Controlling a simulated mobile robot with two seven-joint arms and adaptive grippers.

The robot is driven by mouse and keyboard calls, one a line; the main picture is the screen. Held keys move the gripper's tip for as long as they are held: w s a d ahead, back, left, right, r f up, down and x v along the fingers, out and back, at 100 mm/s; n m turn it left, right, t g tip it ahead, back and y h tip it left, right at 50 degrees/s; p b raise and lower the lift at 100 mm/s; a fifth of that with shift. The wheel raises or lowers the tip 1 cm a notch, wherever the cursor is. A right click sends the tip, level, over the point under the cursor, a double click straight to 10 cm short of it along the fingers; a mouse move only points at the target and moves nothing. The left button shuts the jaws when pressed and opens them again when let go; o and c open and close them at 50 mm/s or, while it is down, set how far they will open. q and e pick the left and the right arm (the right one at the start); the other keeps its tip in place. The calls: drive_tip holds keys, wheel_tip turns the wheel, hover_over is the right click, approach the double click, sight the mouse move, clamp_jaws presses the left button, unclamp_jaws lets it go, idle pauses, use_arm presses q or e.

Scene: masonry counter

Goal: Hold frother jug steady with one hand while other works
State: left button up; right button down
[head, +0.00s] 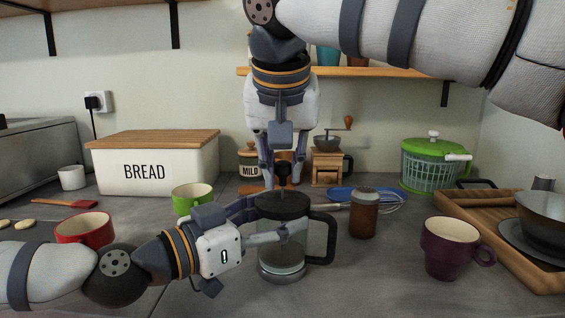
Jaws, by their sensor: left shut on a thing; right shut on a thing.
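The frother jug (296,256) is a clear glass jug with a dark lid and a black handle on its right side. It stands upright on the grey counter. My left gripper (266,222) reaches in from the left and is shut on the jug's body, with one finger across the front. My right gripper (283,176) points straight down above the lid and is shut on the dark plunger knob (283,170). The fingers partly hide the knob and the jug's upper left side.
A purple mug (450,252) and a brown shaker (363,217) stand to the right. A wooden tray (479,212) holds a dark bowl (545,212). The bread box (193,168) stands behind.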

wheel_tip(320, 180, up, 5)
drive_tip(key=shift+a+r, duration=0.1)
idle(1.3)
idle(1.3)
drive_tip(key=shift+f, duration=3.9)
drive_tip(key=c, duration=1.4)
unclamp_jaws()
drive_tip(key=shift+o, duration=0.2)
drive_tip(key=shift+r, duration=0.1)
